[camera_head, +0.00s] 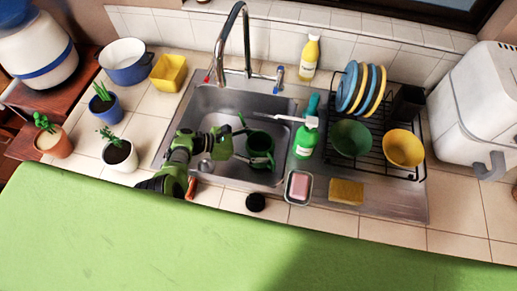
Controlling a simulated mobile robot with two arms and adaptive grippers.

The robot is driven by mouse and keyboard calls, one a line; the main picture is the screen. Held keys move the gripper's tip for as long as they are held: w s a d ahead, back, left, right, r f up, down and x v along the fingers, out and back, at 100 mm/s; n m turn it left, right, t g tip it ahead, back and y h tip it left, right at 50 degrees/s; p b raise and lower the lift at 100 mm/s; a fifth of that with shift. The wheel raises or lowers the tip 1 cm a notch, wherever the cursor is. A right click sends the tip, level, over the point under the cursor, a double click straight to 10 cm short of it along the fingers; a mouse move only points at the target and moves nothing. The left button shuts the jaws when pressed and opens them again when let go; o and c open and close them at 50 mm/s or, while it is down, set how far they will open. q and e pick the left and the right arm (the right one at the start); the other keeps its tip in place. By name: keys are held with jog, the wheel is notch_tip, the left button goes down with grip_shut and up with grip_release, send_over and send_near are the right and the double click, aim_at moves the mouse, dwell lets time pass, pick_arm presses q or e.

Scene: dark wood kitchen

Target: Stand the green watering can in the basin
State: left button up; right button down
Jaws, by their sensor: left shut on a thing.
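The green watering can (260,147) is inside the steel basin (205,103), toward its right side. It looks roughly upright, with its spout reaching to the right. My left gripper (233,140) reaches into the basin from the left and is shut on the can at its left side. The fingers partly hide that side, and I cannot tell whether the can's base touches the basin floor. My right gripper is not in view.
A tall faucet (246,42) rises behind the basin. A green spray bottle (305,140) stands close to its right edge, beside a dish rack (383,163) with plates and bowls. A soap dish (298,187) and yellow sponge (346,192) lie in front. Potted plants (119,153) stand left.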

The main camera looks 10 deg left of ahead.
pick_arm(q)
jog(key=shift+w+f, duration=0.1)
jog(key=shift+f, duration=0.85)
jog(key=shift+b, duration=0.3)
jog(key=shift+f, duration=0.2)
jog(key=o, duration=1.6)
jog(key=shift+r, duration=0.1)
jog(key=shift+a+r, duration=0.1)
jog(key=shift+r, duration=0.1)
jog(key=p+v, duration=0.1)
jog(key=v, duration=0.6)
jog(key=shift+a, duration=0.15)
